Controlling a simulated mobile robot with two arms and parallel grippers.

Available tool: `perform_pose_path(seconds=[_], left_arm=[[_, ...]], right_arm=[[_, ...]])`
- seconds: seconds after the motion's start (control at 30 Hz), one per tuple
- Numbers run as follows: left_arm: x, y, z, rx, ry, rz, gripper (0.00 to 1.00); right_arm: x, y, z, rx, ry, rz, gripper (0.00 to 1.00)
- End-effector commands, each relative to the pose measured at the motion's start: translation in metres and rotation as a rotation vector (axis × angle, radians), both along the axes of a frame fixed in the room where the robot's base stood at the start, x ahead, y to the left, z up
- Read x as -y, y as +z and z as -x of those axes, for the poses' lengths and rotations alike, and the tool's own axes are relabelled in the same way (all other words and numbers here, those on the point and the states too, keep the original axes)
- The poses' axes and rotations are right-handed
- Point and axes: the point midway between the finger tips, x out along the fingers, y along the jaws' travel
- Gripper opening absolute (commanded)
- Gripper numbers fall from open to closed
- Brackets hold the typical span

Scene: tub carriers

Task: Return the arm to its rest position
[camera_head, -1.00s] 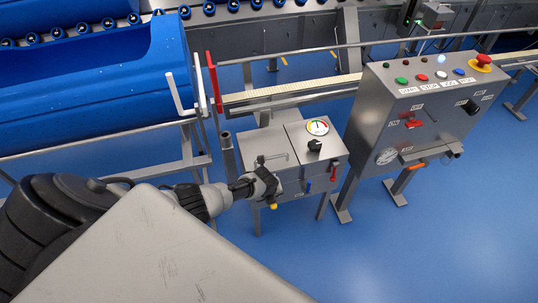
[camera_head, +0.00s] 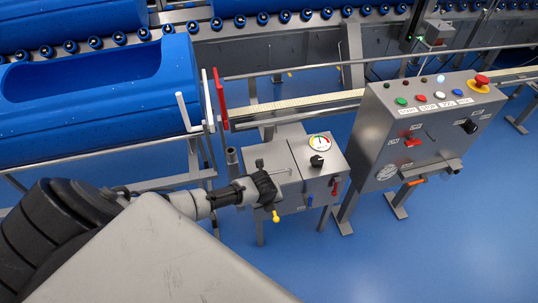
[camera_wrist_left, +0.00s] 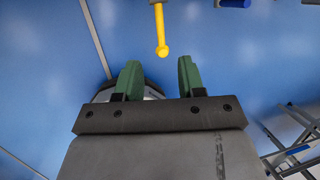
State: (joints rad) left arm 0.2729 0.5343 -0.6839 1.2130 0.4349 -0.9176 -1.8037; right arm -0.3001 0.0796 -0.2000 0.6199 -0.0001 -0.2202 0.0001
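My left arm comes in from the left, and its dark gripper (camera_head: 268,190) is at the left front of a grey metal box (camera_head: 292,160). In the left wrist view the gripper's two green fingers (camera_wrist_left: 160,80) are apart with nothing between them. A yellow-knobbed lever (camera_wrist_left: 160,32) hangs just beyond the fingertips there, apart from them. Its yellow tip (camera_head: 276,216) shows just below the gripper in the head view. My right gripper is in neither view.
A control panel (camera_head: 382,130) with coloured buttons and a red emergency knob (camera_head: 482,81) stands right of the box. A blue tub (camera_head: 100,110) on a frame lies at the left, beside white and red levers (camera_head: 220,95). The blue floor (camera_head: 440,240) at the front right is clear.

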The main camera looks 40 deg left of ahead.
Motion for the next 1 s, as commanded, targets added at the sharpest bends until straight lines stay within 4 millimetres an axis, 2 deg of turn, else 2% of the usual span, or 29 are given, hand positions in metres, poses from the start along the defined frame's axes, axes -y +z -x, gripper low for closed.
perform_pose_path(seconds=[0.47,0.57,0.63,0.77,0.87,0.97,1.0], left_arm=[[0.000,-0.001,0.001,0.000,0.006,0.003,0.39],[0.002,-0.013,0.008,0.000,0.072,0.028,0.39],[0.002,-0.029,0.021,0.002,0.179,0.064,0.39],[0.006,-0.077,0.065,0.001,0.502,0.167,0.39],[0.011,-0.116,0.112,-0.004,0.790,0.249,0.39],[0.018,-0.151,0.169,-0.017,1.076,0.318,0.39],[0.022,-0.164,0.194,-0.023,1.189,0.342,0.39]], right_arm=[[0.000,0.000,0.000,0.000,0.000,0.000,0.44],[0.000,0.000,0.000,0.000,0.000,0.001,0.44],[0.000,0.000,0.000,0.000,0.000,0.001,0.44],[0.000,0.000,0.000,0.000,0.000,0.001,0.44],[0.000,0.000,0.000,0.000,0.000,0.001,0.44],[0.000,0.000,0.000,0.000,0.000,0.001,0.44],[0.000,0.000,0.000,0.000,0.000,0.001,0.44]])
